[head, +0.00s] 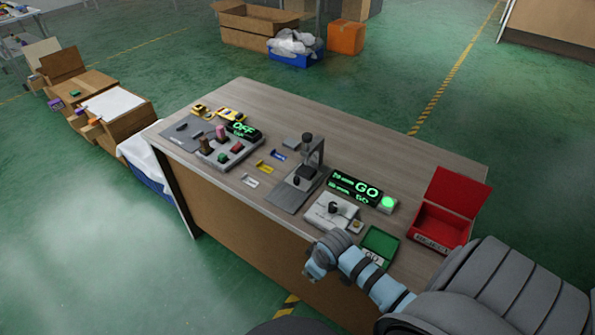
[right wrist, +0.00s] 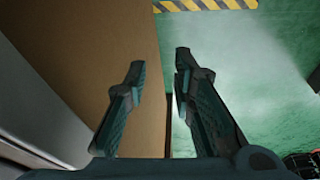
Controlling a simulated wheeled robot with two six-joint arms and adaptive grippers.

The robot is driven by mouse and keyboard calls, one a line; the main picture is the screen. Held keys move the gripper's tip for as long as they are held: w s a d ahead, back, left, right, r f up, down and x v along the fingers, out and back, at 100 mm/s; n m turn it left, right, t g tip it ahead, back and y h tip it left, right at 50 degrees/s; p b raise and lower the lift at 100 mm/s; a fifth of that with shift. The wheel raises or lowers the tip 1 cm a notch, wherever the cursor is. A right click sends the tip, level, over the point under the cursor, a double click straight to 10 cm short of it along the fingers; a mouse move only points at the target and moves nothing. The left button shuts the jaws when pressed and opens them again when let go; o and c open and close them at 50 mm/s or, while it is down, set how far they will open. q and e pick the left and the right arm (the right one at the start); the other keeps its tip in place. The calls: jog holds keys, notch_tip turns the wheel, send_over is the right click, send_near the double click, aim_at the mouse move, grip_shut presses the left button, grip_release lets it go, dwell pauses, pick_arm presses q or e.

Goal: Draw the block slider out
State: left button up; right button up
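A low pale grey block fixture (head: 333,212) with a dark knob sits on the table near its front edge, right of the gauge stand. It looks most like the block slider, but I cannot tell how far its slide is out. My right gripper (head: 313,270) is in front of the table's front edge, apart from the fixture. In the right wrist view the right gripper (right wrist: 160,62) has its two fingers apart with nothing between them, facing the table's brown side panel and the floor. My left gripper is not in view.
The gauge stand (head: 312,158) stands left of the fixture, and a GO display (head: 355,190) is behind it. A green tray (head: 380,243) and an open red box (head: 445,214) are to the right. A switch panel (head: 222,152) is at the left.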

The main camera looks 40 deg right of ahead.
jog(key=w+r+n, duration=0.2)
jog(key=w+r, duration=0.2)
jog(key=r, duration=0.8)
jog(key=shift+y, duration=0.3)
jog(key=w+d+r, duration=0.4)
jog(key=w, duration=0.1)
jog(key=w+d+r, duration=0.2)
jog(key=d, duration=0.1)
jog(key=shift+w+p, duration=0.3)
jog(key=shift+p, duration=0.05)
jog(key=t+y, duration=0.1)
send_near(298, 178)
jog(key=s+a+v, duration=0.1)
jog(key=v, duration=0.4)
jog(key=d, duration=0.1)
jog(key=shift+m, duration=0.3)
jog(key=b+x, duration=0.1)
jog(key=x, duration=0.3)
jog(key=b+x, duration=0.1)
jog(key=x, duration=0.4)
jog(key=b+x, duration=0.2)
jog(key=x, duration=0.3)
jog(key=shift+w+d+r, duration=0.1)
jog(key=shift+w, duration=0.25)
jog(key=shift+c, duration=0.4)
grip_shut()
